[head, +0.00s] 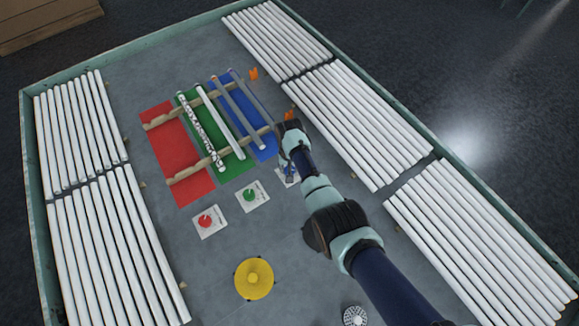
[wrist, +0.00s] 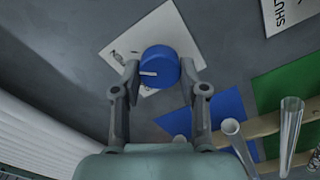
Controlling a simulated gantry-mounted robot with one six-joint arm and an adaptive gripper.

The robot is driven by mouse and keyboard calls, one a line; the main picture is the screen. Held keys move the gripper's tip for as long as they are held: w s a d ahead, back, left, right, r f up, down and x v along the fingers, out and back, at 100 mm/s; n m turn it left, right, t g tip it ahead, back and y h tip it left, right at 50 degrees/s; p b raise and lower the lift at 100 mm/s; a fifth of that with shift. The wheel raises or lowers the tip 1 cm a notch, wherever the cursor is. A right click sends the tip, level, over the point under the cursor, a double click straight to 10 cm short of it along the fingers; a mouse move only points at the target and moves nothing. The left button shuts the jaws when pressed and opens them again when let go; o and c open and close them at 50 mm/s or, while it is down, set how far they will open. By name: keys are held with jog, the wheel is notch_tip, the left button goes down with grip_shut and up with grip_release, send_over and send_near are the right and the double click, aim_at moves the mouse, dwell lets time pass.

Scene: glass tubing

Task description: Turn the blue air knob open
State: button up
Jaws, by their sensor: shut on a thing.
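The blue air knob (wrist: 159,68) sits on a white label card (wrist: 125,50) in the wrist view, with a white pointer mark toward its left side. My gripper (wrist: 160,76) has a finger on each side of the knob and is shut on it. In the head view my gripper (head: 288,165) is over the blue knob's card (head: 281,179), at the near end of the blue mat (head: 262,148). The arm and gripper hide most of the knob there. Some of the card's print is covered.
A green knob (head: 249,194) and a red knob (head: 205,221) sit on cards to the left. Glass tubes (head: 222,118) lie on wooden rails across the coloured mats. Rows of white tubes (head: 370,120) line both sides. A yellow disc (head: 253,279) lies in front.

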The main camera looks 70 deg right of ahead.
jog(key=shift+m, duration=0.4)
jog(key=o, duration=1.1)
jog(key=shift+o, duration=0.2)
jog(key=shift+r, duration=0.15)
notch_tip(320, 180, up, 12)
